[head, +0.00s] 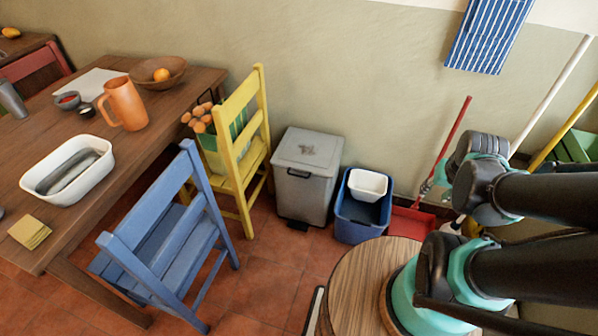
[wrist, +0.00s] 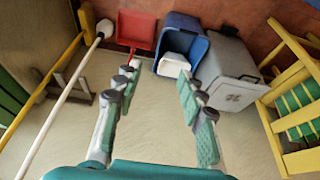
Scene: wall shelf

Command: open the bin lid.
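The grey bin (head: 305,190) stands on the floor against the wall, between the yellow chair and a blue tub. Its lid (head: 308,148) is shut and has a dark mark on top. A dark handle (head: 298,173) shows at the lid's front edge, and a dark pedal (head: 297,225) at the base. In the wrist view the bin (wrist: 222,65) appears upside down at the upper right. My gripper (wrist: 155,80) is open and empty, its two fingers well apart. It is away from the bin; in the head view my arm is at the right and the fingertips are not clear.
A blue tub (head: 355,222) holding a white container (head: 367,185) stands right of the bin. A red dustpan (head: 408,225) and several long handles lean further right. The yellow chair (head: 241,150), blue chair (head: 170,245) and wooden table (head: 85,150) are left. A round wooden top (head: 375,275) is in front.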

